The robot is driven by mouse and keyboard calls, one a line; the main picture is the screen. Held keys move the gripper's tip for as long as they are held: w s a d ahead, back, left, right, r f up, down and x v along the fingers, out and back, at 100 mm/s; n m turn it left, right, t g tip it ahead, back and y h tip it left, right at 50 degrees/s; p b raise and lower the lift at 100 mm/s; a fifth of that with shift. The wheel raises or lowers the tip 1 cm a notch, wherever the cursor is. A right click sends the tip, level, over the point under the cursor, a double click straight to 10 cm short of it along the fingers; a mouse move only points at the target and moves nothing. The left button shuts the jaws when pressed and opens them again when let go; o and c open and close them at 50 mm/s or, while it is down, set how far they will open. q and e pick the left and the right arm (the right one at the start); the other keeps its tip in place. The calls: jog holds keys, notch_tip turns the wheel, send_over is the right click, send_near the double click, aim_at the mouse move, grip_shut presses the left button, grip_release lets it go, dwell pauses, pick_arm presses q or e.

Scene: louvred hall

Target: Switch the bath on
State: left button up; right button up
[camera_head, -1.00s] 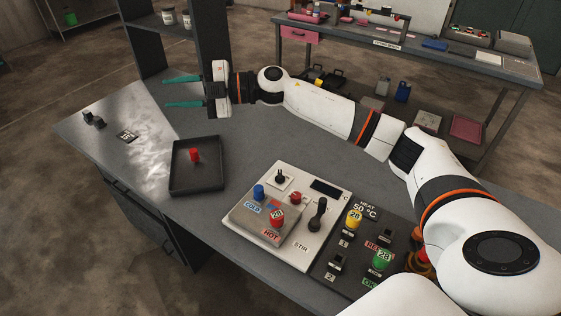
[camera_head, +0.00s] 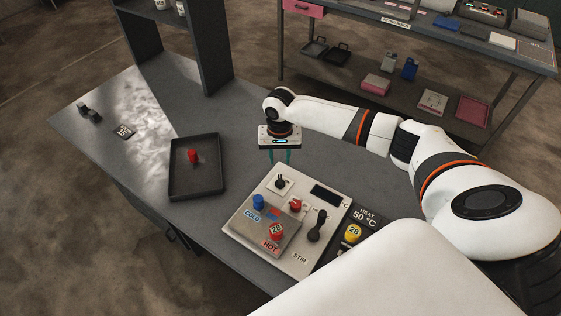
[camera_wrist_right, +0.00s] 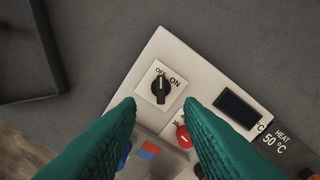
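The bath is a pale panel unit (camera_head: 313,262) on the grey bench. Its black rotary switch (camera_head: 281,183), on a white plate marked OFF and ON, stands at the far corner. In the right wrist view the switch (camera_wrist_right: 160,89) points up, nearer the OFF mark. The display (camera_head: 326,195) is dark. My right gripper (camera_head: 280,160) points down above the bench by the switch. In the right wrist view its teal fingers (camera_wrist_right: 160,103) are apart, with the switch showing between and beyond the tips; nothing is held. My left gripper is not in view.
The bath also carries a blue-capped vial (camera_head: 258,201), a red-capped vial (camera_head: 277,231), a red knob (camera_head: 295,205) and a black lever (camera_head: 318,225). A black tray (camera_head: 177,190) with a red-capped vial (camera_head: 193,156) is left.

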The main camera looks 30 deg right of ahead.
aim_at(280, 179)
jog(key=shift+s+a+f, duration=0.1)
jog(key=shift+s+f, duration=0.2)
jog(key=shift+f, duration=0.25)
notch_tip(280, 179, down, 2)
jog(key=shift+a+f+b, duration=0.1)
jog(key=shift+b, duration=0.5)
notch_tip(280, 179, down, 7)
jog(key=b, duration=0.8)
jog(key=shift+f+b, duration=0.1)
jog(key=shift+b, duration=0.25)
jog(key=shift+r+p, duration=0.4)
jog(key=shift+p, duration=0.55)
jog(key=shift+f, duration=0.1)
jog(key=shift+c, duration=0.4)
jog(key=shift+w, duration=0.1)
grip_shut()
